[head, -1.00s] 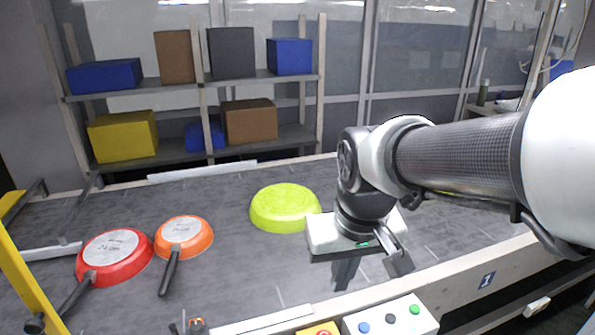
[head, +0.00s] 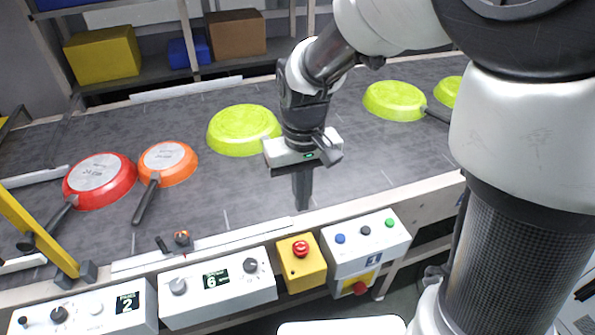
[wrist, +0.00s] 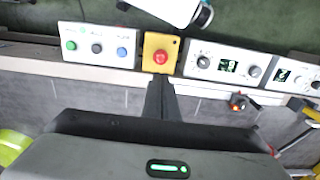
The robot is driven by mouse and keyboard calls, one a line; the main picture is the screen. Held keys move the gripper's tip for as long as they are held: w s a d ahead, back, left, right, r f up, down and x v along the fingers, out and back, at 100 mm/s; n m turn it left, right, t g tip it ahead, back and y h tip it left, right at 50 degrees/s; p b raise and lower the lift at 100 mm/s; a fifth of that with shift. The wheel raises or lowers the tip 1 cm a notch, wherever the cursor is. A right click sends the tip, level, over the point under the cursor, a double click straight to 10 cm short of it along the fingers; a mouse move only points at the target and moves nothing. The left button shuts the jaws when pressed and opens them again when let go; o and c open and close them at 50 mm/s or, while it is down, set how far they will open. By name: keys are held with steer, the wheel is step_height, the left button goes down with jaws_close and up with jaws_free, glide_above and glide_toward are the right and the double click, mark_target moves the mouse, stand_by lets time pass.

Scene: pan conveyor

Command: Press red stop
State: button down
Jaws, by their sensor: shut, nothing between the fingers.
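The red stop button (head: 301,248) is a round red mushroom knob on a yellow box (head: 304,272) at the conveyor's front edge. In the wrist view the red button (wrist: 160,58) lies just beyond the fingertips, near the top centre. My gripper (head: 302,207) points down with its fingers together and empty. In the head view the fingertips are above the conveyor's near edge, behind the yellow box and apart from the button. In the wrist view my gripper (wrist: 160,80) ends just below the yellow box in the picture. The exact height gap cannot be told.
A white box (head: 366,262) with blue, black and green buttons stands right of the yellow box. A white dial panel (head: 218,300) stands to its left. A red pan (head: 100,180), an orange pan (head: 168,163) and lime pans (head: 244,130) lie upside down on the belt.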

mark_target(302, 247)
step_height(302, 247, down, 14)
steer(key=b, duration=0.2)
steer(key=shift+s+r+b, duration=0.1)
steer(key=shift+r+b, duration=0.15)
steer(key=shift+b, duration=0.05)
step_height(302, 247, down, 2)
steer(key=shift+s+f+b, duration=0.1)
steer(key=shift+f+b, duration=0.1)
steer(key=shift+b, duration=0.6)
steer(key=shift+s+d+r, duration=0.1)
steer(key=shift+s, duration=0.1)
steer(key=r+p, duration=0.3)
steer(key=w+r+p, duration=0.1)
steer(key=r, duration=0.1)
steer(key=shift+r+p, duration=0.15)
steer(key=shift+p, duration=0.15)
step_height(302, 247, up, 10)
steer(key=p, duration=0.1)
steer(key=shift+s, duration=0.1)
